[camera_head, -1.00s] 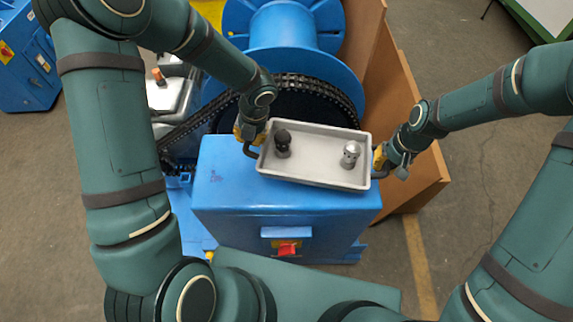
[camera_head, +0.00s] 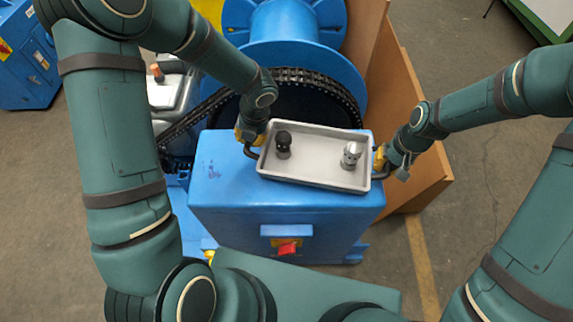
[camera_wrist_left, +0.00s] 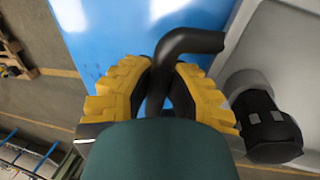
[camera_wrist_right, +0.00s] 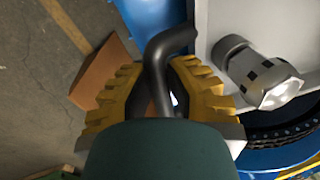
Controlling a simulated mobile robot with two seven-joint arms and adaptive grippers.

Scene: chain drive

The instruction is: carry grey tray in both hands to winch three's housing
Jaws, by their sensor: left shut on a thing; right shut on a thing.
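The grey tray (camera_head: 318,172) is level in the head view, over the top of the blue housing (camera_head: 230,190); I cannot tell whether it touches. A black-topped piece (camera_head: 283,144) stands in its left part and a silver-topped piece (camera_head: 351,155) in its right part. My left gripper (camera_head: 248,138) is shut on the tray's left black handle, which shows between the yellow fingers in the left wrist view (camera_wrist_left: 160,85). My right gripper (camera_head: 382,162) is shut on the right black handle, seen in the right wrist view (camera_wrist_right: 160,80).
Behind the housing are a chain (camera_head: 318,78) and a large blue drum (camera_head: 300,58). A brown board (camera_head: 405,120) stands to the right. A grey machine part (camera_head: 168,95) is at the left. A red switch (camera_head: 287,248) is on the housing front. Floor is open at right.

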